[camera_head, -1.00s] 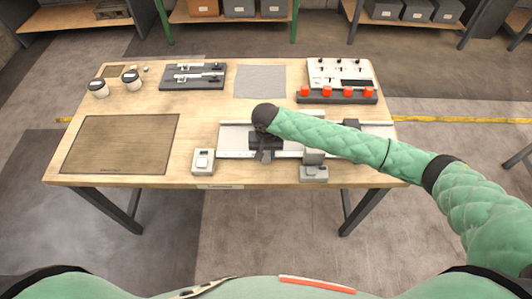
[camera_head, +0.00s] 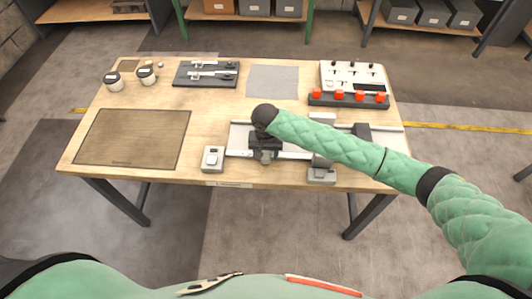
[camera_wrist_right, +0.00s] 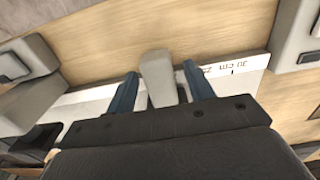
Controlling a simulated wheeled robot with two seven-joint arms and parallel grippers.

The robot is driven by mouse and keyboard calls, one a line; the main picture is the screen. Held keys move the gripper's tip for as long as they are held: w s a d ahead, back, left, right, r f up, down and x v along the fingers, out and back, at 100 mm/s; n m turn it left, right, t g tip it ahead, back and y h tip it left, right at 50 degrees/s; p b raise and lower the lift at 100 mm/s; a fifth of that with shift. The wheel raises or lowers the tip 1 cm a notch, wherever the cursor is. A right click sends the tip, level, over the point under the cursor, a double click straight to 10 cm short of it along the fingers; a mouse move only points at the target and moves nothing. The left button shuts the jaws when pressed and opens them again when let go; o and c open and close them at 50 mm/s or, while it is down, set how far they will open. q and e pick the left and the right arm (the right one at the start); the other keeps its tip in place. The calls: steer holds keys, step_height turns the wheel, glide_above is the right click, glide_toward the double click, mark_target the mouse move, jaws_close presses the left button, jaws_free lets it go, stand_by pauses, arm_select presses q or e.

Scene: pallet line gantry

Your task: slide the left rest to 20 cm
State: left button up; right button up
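The measuring rail (camera_head: 240,137) lies along the front right of the table. My right gripper (camera_head: 265,156) is over its left part, pointing down. In the wrist view its two blue fingers (camera_wrist_right: 160,88) stand on either side of an upright grey tab (camera_wrist_right: 157,72), with narrow gaps showing, so it looks open. The tab seems to belong to the left rest, whose lower part is hidden by my gripper. A printed scale (camera_wrist_right: 232,68), upside down in the wrist view, shows beside the right finger. My left gripper is not in view.
A grey block (camera_head: 213,158) stands at the rail's left end and another (camera_head: 321,175) at the front right. A brown mat (camera_head: 130,138) lies left. My right forearm covers part of the rail.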

steer(key=shift+r, duration=0.2)
step_height(320, 180, up, 6)
steer(key=b, duration=0.2)
steer(key=shift+f+b, duration=0.15)
steer(key=shift+b, duration=0.25)
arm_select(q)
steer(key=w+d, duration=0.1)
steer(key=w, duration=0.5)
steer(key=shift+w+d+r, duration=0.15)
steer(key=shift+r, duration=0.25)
arm_select(e)
steer(key=shift+r, duration=0.85)
